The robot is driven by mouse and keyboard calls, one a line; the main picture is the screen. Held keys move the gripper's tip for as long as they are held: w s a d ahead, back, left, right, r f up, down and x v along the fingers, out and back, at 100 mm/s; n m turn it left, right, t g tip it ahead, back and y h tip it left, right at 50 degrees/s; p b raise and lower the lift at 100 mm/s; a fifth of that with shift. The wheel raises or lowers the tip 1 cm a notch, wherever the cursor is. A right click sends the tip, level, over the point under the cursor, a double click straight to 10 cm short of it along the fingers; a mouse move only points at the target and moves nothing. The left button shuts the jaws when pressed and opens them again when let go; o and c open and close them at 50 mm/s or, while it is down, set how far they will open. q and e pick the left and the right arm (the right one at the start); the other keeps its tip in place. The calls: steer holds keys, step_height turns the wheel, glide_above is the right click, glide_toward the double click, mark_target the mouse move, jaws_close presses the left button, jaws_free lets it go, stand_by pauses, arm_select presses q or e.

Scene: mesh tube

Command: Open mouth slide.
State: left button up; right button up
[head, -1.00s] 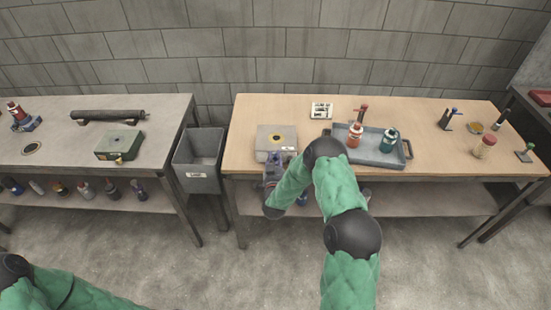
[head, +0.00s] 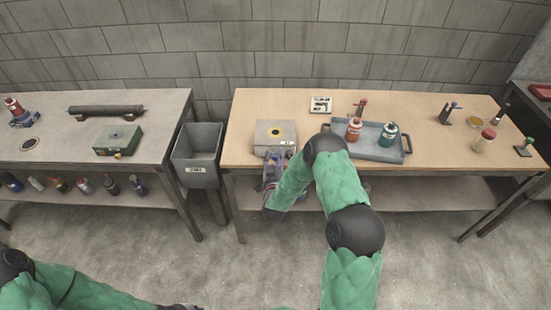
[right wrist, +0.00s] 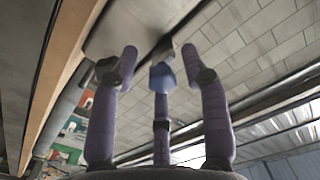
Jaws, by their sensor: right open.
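My right gripper (head: 272,162) is right at the box's front side, at the table edge. In the right wrist view, the purple fingers of my right gripper (right wrist: 164,75) are spread open. A small blue block (right wrist: 162,77) shows between them on a dark stem under a grey surface. Whether a finger touches it, I cannot tell. The mouth slide is not clearly seen.
The wooden table (head: 440,160) also bears a grey tray (head: 372,150) with a red bottle (head: 354,130) and a teal bottle (head: 389,135). A grey bin (head: 197,145) stands in the gap left of it. A green box (head: 118,140) is on the left table.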

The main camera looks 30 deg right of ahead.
steer(key=v, duration=1.2)
steer(key=shift+d, duration=0.1)
steer(key=s+a+f+n+g+y, duration=0.2)
steer(key=s+a+f+g+y, duration=0.1)
steer(key=a+f+y, duration=0.4)
steer(key=s+a+f+n+g+y, duration=0.2)
steer(key=s+a+f+g+y, duration=0.15)
steer(key=a+f, duration=0.35)
steer(key=s+a+f+n+g+y, duration=0.1)
steer(key=s+a+f+g, duration=0.1)
steer(key=s, duration=0.6)
steer(key=s+a+f+n+g+y, duration=0.2)
steer(key=s+a+g, duration=0.3)
steer(key=s, duration=0.3)
steer(key=shift+a+g, duration=0.3)
steer(key=shift+g, duration=0.35)
steer(key=shift+f, duration=0.1)
